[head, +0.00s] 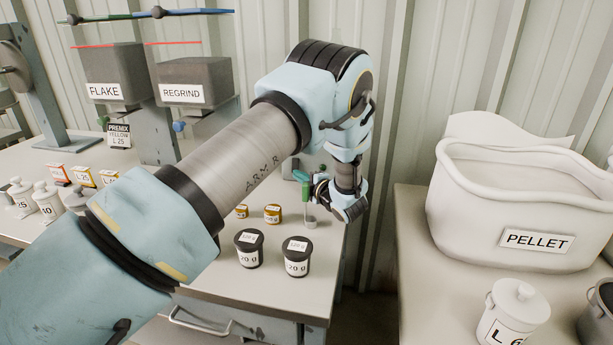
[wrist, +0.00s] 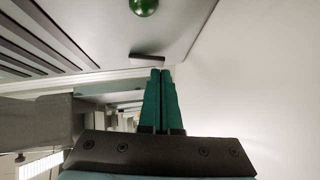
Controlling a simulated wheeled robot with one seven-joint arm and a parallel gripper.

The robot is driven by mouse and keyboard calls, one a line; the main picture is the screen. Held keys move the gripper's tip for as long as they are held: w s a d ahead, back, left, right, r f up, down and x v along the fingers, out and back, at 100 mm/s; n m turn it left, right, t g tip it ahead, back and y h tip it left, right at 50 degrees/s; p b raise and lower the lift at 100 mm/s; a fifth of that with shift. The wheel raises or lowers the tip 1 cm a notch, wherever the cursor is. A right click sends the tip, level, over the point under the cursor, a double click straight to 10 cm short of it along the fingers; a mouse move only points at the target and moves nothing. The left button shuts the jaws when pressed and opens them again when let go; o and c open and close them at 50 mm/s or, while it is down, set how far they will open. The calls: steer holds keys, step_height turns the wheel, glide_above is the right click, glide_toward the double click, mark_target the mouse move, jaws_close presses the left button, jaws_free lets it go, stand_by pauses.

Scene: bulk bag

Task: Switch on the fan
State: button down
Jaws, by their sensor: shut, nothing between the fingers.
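In the wrist view a pale grey panel (wrist: 118,35) fills the upper left, with dark slats (wrist: 45,35) along its left side. I cannot tell for sure that it is the fan. A round green knob or button (wrist: 143,5) is on it at the top edge, partly cut off. A small dark bar (wrist: 147,58) sits at the panel's lower edge. My gripper (wrist: 161,72) is shut and empty, its green fingertips just below that bar; I cannot tell if they touch.
The left table (head: 310,285) holds two dark tubs (head: 297,262), small yellow-brown jars (head: 272,213) and several white jars. FLAKE (head: 104,92) and REGRIND (head: 196,95) hoppers stand behind. A white PELLET bag (head: 480,215) stands on the right table, with a gap between the tables.

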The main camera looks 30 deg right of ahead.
steer(key=shift+w+f, duration=0.1)
steer(key=shift+w, duration=0.3)
steer(key=b, duration=0.2)
steer(key=f+b, duration=0.1)
steer(key=shift+w+d+t+b, duration=0.2)
steer(key=shift+w+t+b, duration=0.1)
steer(key=shift+b, duration=0.1)
steer(key=shift+r+p, duration=0.4)
steer(key=shift+p, duration=0.05)
steer(key=shift+s+f, duration=0.1)
